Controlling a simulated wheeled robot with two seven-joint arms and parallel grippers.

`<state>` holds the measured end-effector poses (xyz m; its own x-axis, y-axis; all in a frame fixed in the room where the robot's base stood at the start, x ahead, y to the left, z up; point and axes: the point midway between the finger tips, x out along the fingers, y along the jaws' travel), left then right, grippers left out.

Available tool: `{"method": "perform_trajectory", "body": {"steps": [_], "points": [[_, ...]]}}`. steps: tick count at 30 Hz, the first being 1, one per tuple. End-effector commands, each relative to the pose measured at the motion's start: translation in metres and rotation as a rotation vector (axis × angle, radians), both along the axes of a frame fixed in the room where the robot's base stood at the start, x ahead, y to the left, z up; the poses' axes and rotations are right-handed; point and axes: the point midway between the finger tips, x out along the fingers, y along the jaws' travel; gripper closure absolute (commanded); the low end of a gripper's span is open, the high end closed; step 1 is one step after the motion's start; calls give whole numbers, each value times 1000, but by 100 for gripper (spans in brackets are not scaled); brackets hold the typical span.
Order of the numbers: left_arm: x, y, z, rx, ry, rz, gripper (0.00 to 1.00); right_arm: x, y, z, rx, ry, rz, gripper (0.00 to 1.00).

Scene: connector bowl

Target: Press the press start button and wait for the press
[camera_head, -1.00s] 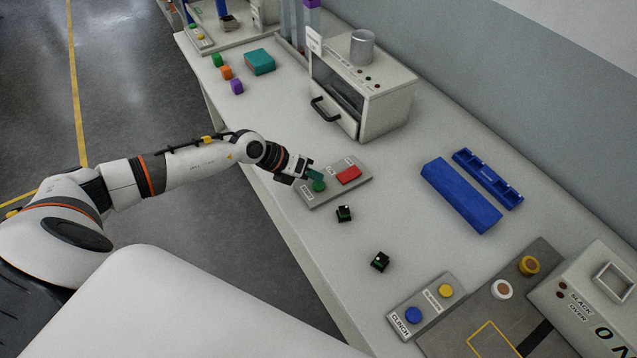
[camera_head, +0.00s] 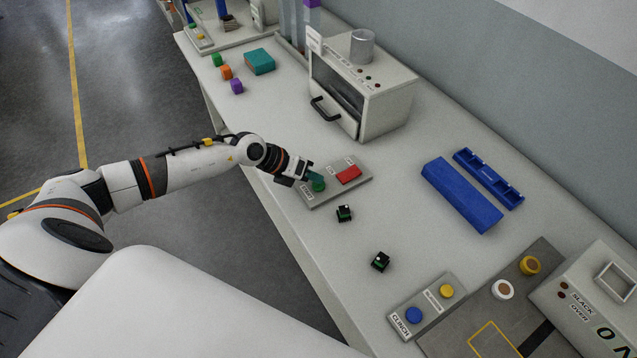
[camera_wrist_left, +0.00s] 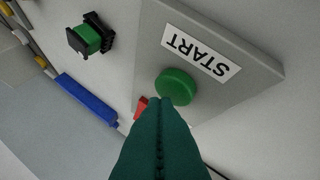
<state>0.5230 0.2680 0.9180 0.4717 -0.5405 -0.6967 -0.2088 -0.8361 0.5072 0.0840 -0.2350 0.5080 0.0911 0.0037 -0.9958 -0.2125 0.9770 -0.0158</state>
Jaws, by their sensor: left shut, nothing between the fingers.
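The round green button (camera_head: 318,187) sits on a grey panel (camera_head: 330,192) beside a red button (camera_head: 348,175). In the left wrist view the green button (camera_wrist_left: 175,86) is next to a label reading START. My left gripper (camera_head: 317,176) is shut and empty, and its teal fingers reach down to the green button. In the left wrist view the left gripper's fingertips (camera_wrist_left: 160,102) overlap the button's lower edge; whether they touch it I cannot tell. A white boxy machine (camera_head: 385,115) with a black handle and a metal cylinder on top stands behind the panel. My right gripper is not in view.
Two small green-and-black connectors (camera_head: 344,213) (camera_head: 380,261) lie on the table. A blue block (camera_head: 461,194) and a blue tray (camera_head: 489,178) lie to the right. A CLINCH panel (camera_head: 427,306) stands at the front.

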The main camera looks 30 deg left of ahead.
Motion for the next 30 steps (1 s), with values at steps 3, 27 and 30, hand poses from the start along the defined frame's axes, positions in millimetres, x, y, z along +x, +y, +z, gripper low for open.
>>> {"method": "perform_trajectory", "body": {"steps": [3, 27, 30], "points": [[0, 0, 0, 0, 0, 0, 100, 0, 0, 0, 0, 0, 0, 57], [0, 0, -10, 0, 1, 0, 100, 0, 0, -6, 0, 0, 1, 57], [0, 0, -11, 0, 1, 0, 100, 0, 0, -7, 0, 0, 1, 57]]}}
